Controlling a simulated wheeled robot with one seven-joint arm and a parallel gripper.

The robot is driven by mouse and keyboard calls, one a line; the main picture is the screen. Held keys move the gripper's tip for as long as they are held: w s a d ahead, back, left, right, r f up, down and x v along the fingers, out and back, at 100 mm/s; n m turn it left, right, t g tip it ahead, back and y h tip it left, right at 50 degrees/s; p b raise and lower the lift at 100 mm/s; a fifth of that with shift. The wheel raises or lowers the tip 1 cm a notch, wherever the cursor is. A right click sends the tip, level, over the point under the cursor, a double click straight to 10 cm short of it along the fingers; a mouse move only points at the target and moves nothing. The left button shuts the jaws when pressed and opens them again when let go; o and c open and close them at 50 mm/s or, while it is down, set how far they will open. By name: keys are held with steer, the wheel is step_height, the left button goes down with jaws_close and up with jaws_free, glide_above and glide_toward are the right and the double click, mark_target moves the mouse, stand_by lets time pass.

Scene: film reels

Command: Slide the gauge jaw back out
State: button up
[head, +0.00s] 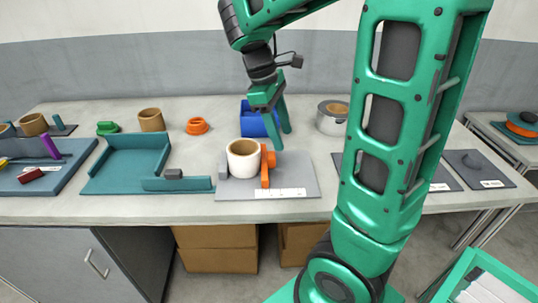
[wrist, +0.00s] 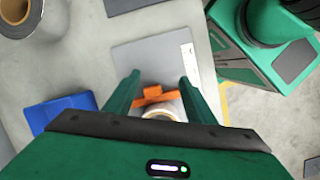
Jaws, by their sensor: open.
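The gauge is a flat grey plate (head: 300,172) with a white scale strip (head: 280,193) along its front edge. A white roll with a tan core (head: 243,157) stands upright on its left part. The orange gauge jaw (head: 266,167) is right beside the roll, on its right; I cannot tell whether they touch. My gripper (head: 284,140) is open above and behind the jaw, pointing down. In the wrist view, the jaw (wrist: 152,95) shows between the open fingers (wrist: 159,76), with the roll (wrist: 160,112) partly hidden below it.
A blue bin (head: 252,122) stands behind the gauge, and a silver roll (head: 331,122) stands behind right. A teal tray (head: 120,175) lies to the left, with an orange piece (head: 197,126) behind it. The plate's right part is clear.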

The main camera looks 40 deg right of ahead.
mark_target(271, 154)
steer(key=w+a+n+h, duration=0.1)
steer(key=w+a+n, duration=0.3)
steer(key=w, duration=0.2)
steer(key=shift+n, duration=0.3)
steer(key=x, duration=1.1)
steer(key=shift+s+d, duration=0.15)
steer(key=shift+r, duration=0.1)
jaws_close()
steer(key=shift+s, duration=0.1)
